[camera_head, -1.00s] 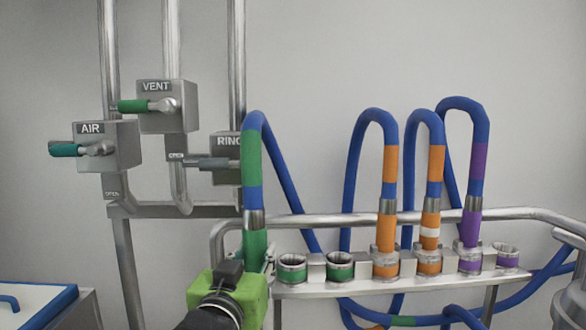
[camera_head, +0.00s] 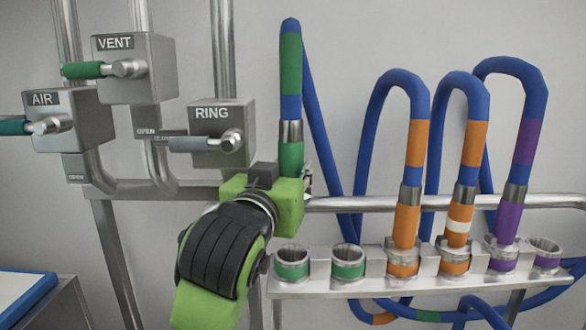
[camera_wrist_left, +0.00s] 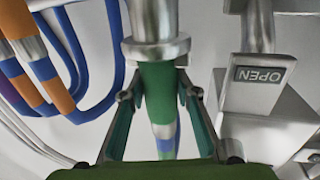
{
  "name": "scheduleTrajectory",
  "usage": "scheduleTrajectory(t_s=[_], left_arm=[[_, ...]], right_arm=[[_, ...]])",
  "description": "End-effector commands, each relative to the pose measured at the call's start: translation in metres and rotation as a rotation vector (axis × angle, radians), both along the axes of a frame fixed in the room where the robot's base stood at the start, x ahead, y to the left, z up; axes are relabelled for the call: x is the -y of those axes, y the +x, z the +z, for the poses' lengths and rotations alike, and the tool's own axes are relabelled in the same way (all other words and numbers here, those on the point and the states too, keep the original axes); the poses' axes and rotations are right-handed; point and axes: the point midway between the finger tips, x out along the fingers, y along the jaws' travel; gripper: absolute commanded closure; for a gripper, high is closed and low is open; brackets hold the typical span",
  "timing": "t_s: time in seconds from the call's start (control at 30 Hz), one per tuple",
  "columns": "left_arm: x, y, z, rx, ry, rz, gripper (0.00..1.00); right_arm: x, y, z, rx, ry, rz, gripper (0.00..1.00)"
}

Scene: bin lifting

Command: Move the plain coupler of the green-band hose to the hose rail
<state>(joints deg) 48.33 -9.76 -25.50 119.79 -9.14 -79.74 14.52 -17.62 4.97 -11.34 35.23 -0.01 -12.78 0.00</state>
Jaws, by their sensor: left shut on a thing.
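My left gripper (camera_head: 292,192) is shut on the green coupler (camera_head: 291,155) of the green-band hose (camera_head: 291,65). The coupler stands upright above the left end of the hose rail (camera_head: 330,287), its lower end hidden by the gripper. In the left wrist view the green coupler (camera_wrist_left: 158,92) sits between the two fingers (camera_wrist_left: 160,105). A metal flange (camera_wrist_left: 156,48) adjoins its end there; I cannot tell if they touch. Two green-ringed sockets (camera_head: 292,268) (camera_head: 348,268) on the rail are empty. My right gripper is not in view.
Two orange-band hoses (camera_head: 413,150) (camera_head: 472,145) and a purple-band hose (camera_head: 526,140) stand in the rail, with an empty purple-ringed socket (camera_head: 545,257) beside them. The AIR (camera_head: 60,120), VENT (camera_head: 135,68) and RING (camera_head: 208,130) valves are at left. A horizontal pipe (camera_head: 350,204) runs behind.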

Motion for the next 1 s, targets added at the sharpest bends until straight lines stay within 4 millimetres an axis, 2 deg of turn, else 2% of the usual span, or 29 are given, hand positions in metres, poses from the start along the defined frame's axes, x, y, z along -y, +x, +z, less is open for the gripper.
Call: scheduleTrajectory(t_s=[0.1,0.2,0.47,0.5,0.63,0.9,1.0], left_arm=[[0.0,0.0,-0.013,0.002,-0.001,0.0,1.0],[0.0,0.0,-0.023,0.002,-0.001,0.0,1.0],[0.0,0.0,-0.049,0.003,0.0,0.0,1.0],[0.0,0.0,-0.043,0.004,0.0,0.0,1.0],[0.0,-0.001,-0.04,0.004,-0.001,0.0,1.0],[0.0,-0.004,-0.037,0.003,-0.001,0.0,1.0],[0.0,-0.004,-0.037,0.003,-0.001,0.0,1.0]], right_arm=[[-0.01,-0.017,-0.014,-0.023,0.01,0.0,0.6],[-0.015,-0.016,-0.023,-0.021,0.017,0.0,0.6],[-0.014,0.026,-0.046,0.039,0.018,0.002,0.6],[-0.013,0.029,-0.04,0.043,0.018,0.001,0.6],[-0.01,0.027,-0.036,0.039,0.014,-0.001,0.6],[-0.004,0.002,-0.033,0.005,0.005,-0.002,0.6],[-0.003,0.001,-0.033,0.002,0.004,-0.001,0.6]])
